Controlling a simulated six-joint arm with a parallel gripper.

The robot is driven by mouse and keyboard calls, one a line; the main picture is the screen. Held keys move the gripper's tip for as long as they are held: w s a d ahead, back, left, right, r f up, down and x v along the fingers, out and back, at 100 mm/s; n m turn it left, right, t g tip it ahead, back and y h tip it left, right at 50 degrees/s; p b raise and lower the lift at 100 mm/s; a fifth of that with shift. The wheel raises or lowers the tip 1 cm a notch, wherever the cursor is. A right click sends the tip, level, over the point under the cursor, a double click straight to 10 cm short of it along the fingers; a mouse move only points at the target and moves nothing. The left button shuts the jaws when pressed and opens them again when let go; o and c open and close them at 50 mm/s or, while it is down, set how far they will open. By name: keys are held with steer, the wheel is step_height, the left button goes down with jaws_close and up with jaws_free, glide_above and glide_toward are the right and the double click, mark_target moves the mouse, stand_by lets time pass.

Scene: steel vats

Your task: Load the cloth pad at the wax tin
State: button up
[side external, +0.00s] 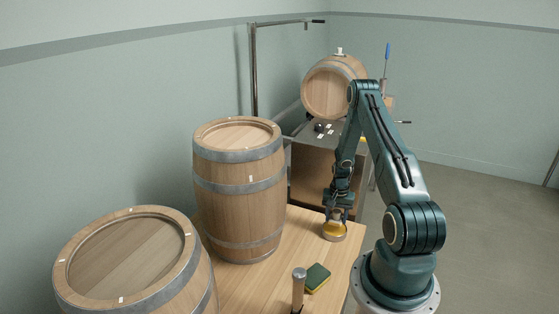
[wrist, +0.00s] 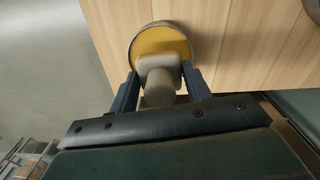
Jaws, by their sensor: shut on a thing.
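The wax tin (side external: 334,235) is a round, shallow tin of yellow wax near the far right edge of the wooden table. It also shows in the wrist view (wrist: 148,42), top centre, with a grey rim. My gripper (side external: 337,208) points down over the tin. In the wrist view its two fingers (wrist: 162,88) are shut on the pale cloth pad (wrist: 158,68), a rounded block with a stubby grip. The pad covers the lower part of the wax in that view. I cannot tell whether it touches the wax.
Two upright barrels (side external: 240,205) (side external: 130,255) stand left of the tin. Behind, another barrel (side external: 325,90) lies above a metal bench (side external: 330,140).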

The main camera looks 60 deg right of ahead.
mark_target(337, 211)
steer(key=shift+r, duration=1.95)
steer(key=shift+r, duration=0.1)
step_height(337, 211, up, 42)
steer(key=shift+r, duration=0.25)
steer(key=w+a+n, duration=0.1)
steer(key=w+a, duration=0.1)
steer(key=w, duration=0.1)
steer(key=w+a+n, duration=0.1)
steer(key=w+a, duration=0.2)
steer(key=w+a+n, duration=0.2)
steer(key=w+a, duration=0.1)
steer(key=shift+w+a+r, duration=0.2)
steer(key=shift+w+a, duration=0.05)
steer(key=w+a+n, duration=0.3)
steer(key=a+n, duration=0.1)
steer(key=a, duration=0.7)
steer(key=w+a+n, duration=0.3)
steer(key=a+n, duration=0.1)
steer(key=a, duration=0.7)
steer(key=w+a+n, duration=0.4)
steer(key=a, duration=0.7)
steer(key=f, duration=2.6)
steer(key=shift+s+d+f, duration=0.1)
steer(key=shift+d, duration=0.15)
